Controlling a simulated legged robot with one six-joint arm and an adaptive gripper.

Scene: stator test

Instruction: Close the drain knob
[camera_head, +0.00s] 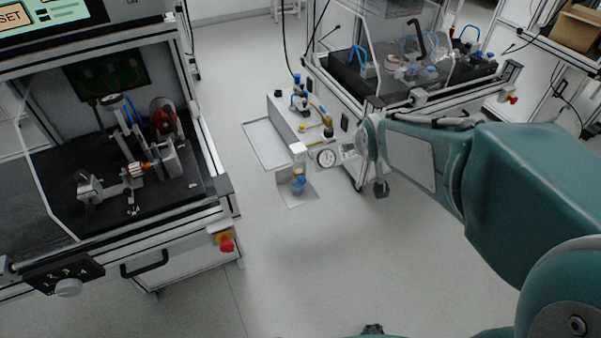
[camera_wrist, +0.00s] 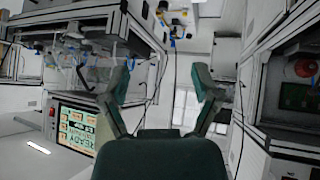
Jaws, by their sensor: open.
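A small air-service unit (camera_head: 298,168) with a white top and a blue lower part stands low near the floor in the head view, beside a pressure gauge (camera_head: 326,158). I cannot make out a separate drain knob on it at this size. My gripper (camera_wrist: 162,67) shows in the wrist view with its two green fingers spread wide and nothing between them. The wrist picture looks upside down. In the head view my arm reaches in from the right, its far end to the right of the gauge; the fingers cannot be made out there.
A left workstation (camera_head: 218,184) has a red emergency button (camera_head: 226,243) and a white dial (camera_head: 68,288). A right workstation (camera_head: 420,102) stands behind my arm. Open grey floor (camera_head: 320,260) lies between them. A lit screen (camera_wrist: 76,129) shows in the wrist view.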

